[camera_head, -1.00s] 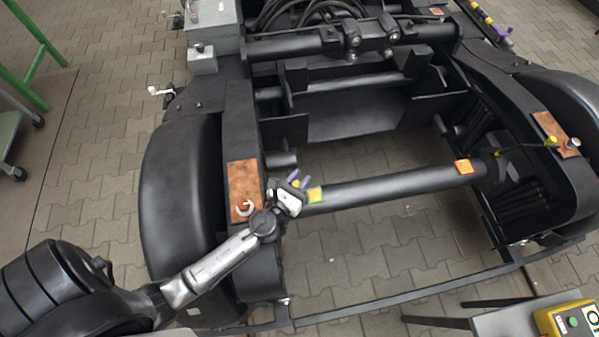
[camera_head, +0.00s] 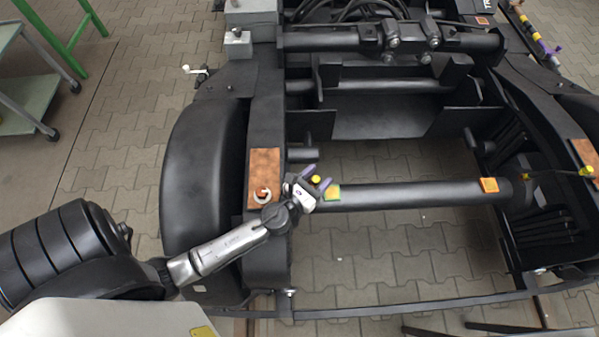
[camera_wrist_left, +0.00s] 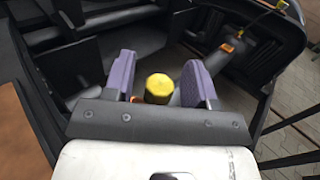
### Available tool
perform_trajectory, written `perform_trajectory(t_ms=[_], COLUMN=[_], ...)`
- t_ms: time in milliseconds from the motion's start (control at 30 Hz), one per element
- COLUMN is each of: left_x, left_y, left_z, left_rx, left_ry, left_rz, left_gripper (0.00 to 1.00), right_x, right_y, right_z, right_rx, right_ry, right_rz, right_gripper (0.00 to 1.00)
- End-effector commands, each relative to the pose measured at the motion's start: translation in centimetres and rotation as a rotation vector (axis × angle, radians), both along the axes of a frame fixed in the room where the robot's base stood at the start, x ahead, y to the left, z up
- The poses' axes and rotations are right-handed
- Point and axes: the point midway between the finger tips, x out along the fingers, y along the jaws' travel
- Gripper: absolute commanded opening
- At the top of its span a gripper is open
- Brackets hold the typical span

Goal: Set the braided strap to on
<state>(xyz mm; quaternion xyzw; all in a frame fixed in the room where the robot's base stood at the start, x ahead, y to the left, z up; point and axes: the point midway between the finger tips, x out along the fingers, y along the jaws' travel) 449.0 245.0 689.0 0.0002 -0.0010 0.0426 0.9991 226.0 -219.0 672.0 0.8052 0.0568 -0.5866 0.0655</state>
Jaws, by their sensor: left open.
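My left gripper (camera_head: 318,179) is open above the left end of the axle. Its purple fingers stand on both sides of a yellow round-topped piece (camera_wrist_left: 159,88), with a gap to each finger in the wrist view. This piece also shows in the head view (camera_head: 315,180). Whether it belongs to a strap is hidden. At the right, a thin dark strap or cable (camera_head: 545,174) with a yellow end (camera_head: 586,171) runs from the axle's right end to a copper plate (camera_head: 583,153); I cannot tell if it is braided. My right gripper is not in view.
A copper plate (camera_head: 264,168) with a metal ring (camera_head: 262,195) lies on the left frame beam. Black covers and frame beams stand around. The paved floor between them is open.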

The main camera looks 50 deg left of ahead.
Motion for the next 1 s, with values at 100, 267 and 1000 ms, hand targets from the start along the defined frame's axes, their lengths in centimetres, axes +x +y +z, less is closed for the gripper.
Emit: perform_trajectory(t_ms=[100, 267, 1000], left_x=[-2.2, -5.5, -12.5], left_y=[-0.2, -0.5, -1.0], left_z=[-0.3, -0.4, 0.0], left_rx=[0.0, 0.001, 0.0], left_ry=[0.004, 0.005, 0.0], left_rz=[0.0, -0.001, -0.001], left_gripper=[0.51, 0.51, 0.51], right_x=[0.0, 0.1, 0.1], right_y=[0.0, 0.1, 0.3], right_z=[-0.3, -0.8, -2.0], right_rx=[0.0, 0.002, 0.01], right_ry=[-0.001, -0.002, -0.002], right_rz=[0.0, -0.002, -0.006], right_gripper=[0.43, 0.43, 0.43])
